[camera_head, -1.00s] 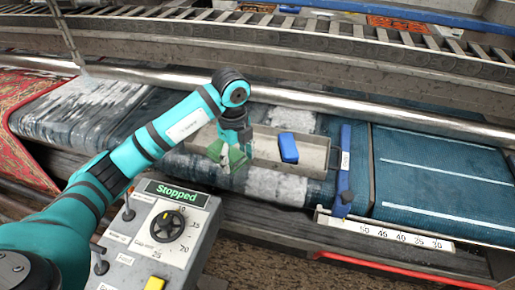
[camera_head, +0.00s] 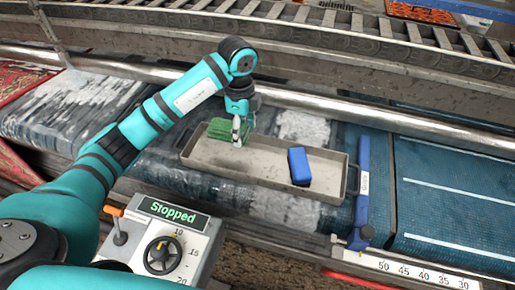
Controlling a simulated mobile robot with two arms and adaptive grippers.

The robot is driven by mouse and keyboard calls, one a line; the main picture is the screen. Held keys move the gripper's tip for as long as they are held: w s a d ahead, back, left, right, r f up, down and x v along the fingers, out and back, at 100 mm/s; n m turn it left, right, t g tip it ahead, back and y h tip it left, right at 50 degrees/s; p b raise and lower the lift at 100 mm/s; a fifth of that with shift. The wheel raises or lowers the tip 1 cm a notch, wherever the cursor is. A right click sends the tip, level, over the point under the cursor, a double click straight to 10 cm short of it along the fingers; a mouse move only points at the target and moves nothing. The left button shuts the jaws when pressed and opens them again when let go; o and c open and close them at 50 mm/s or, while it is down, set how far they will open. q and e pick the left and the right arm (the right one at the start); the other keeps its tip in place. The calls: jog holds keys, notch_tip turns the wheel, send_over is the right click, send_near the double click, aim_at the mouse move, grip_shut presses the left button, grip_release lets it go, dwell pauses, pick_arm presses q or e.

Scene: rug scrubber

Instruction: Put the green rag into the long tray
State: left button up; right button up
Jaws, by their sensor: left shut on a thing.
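The long tray (camera_head: 265,182) is a grey metal tray with end handles, lying on the blue belt of the machine. The green rag (camera_head: 222,131) is at the tray's far left part, over its back edge. My left gripper (camera_head: 240,140) is shut on the rag and points down. The gripper covers part of the rag, and I cannot tell whether the rag touches the tray floor. A blue block (camera_head: 299,166) lies in the right half of the tray. My right gripper is not in view.
A control box (camera_head: 165,235) reading "Stopped" stands in front, with a knob and an orange-tipped lever. A blue upright bar (camera_head: 362,190) stands just right of the tray. A metal roller (camera_head: 330,110) runs behind it. A red patterned rug (camera_head: 12,165) lies at far left.

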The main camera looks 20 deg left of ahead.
aim_at(244, 159)
pick_arm(q)
jog(key=f, duration=0.3)
jog(key=shift+s+f+p, duration=0.1)
jog(key=shift+s+p, duration=0.15)
jog(key=shift+p, duration=0.15)
jog(key=shift+s+d+f, duration=0.15)
jog(key=shift+s+f, duration=0.1)
jog(key=shift+f, duration=0.85)
notch_tip(244, 159, down, 4)
jog(key=shift+w+r+p, duration=0.15)
jog(key=shift+r+p, duration=0.05)
jog(key=shift+p, duration=0.4)
jog(key=shift+f, duration=0.1)
jog(key=o, duration=1.1)
jog(key=shift+o, duration=0.2)
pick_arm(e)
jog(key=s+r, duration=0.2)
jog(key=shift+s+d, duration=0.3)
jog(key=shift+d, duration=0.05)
